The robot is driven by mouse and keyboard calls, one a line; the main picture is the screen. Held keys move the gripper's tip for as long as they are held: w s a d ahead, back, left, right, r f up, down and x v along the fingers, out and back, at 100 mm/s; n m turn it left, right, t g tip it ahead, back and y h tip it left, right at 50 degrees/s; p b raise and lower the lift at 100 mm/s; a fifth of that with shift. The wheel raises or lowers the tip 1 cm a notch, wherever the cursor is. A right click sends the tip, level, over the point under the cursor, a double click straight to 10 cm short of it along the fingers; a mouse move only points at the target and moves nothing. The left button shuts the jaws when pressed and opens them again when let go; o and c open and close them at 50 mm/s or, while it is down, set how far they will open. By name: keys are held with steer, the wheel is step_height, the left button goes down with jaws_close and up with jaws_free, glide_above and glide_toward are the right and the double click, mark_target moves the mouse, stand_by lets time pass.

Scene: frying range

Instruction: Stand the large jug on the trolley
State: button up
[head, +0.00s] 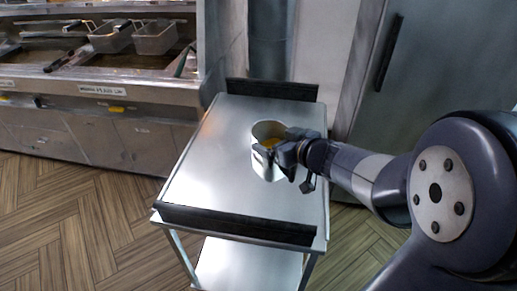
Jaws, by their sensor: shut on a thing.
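The large jug (262,163) is a shiny metal vessel with an open top, and something yellow-orange shows inside it. It is upright over the right half of the trolley (215,160), a steel cart with a flat top and a lower shelf. My gripper (287,155) is shut on the jug at its right side, with my arm coming in from the right. The jug's base lies against the trolley top in the picture; I cannot tell whether it touches. The gripper hides part of the jug's right side.
Dark raised bars edge the trolley top at the front (235,224) and back (272,90). The left part of the top is bare. A fryer range (100,115) with baskets stands at the left. A grey cabinet with a dark handle (389,55) stands behind at right. Wood-patterned floor is clear at left.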

mark_target(276, 166)
step_height(276, 166, down, 9)
steer(key=b, duration=0.3)
steer(key=shift+f+b, duration=0.15)
steer(key=shift+b, duration=0.2)
steer(key=o, duration=1.7)
steer(key=shift+d, duration=0.1)
